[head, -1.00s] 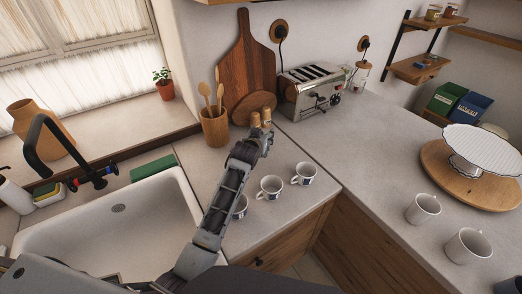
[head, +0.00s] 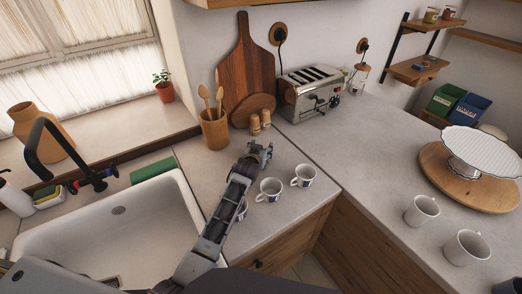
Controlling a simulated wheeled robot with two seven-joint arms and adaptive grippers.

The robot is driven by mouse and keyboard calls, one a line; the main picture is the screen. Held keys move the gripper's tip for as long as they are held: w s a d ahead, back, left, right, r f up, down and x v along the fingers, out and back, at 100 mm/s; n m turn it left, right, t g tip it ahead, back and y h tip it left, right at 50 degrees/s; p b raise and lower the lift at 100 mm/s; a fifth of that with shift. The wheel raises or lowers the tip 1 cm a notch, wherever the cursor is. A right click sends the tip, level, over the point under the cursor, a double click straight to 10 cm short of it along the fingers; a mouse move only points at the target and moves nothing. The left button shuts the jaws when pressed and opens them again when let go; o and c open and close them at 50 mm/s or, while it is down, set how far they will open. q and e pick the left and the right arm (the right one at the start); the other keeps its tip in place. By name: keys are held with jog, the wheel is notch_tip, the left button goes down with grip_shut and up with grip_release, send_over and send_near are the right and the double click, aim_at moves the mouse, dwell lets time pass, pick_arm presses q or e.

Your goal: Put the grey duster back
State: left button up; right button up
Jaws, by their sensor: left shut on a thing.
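My left gripper (head: 262,148) is over the counter, between the wooden shakers and the white cups. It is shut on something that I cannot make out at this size. I cannot pick out a grey duster anywhere in the head view; the gripper and arm hide whatever lies behind them. My right gripper is not in view.
Two cups (head: 269,190) (head: 304,176) stand beside my left arm, with another partly behind it. Wooden shakers (head: 255,123), a utensil pot (head: 214,130) and a toaster (head: 313,93) stand behind. The sink (head: 60,233) is left. The middle of the right counter (head: 365,145) is clear.

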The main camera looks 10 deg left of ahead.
pick_arm(q)
jog(key=shift+f, duration=0.45)
jog(key=shift+f, duration=0.1)
jog(key=o, duration=1.1)
jog(key=shift+s, duration=0.1)
jog(key=shift+b+v, duration=0.3)
jog(key=shift+v, duration=3.45)
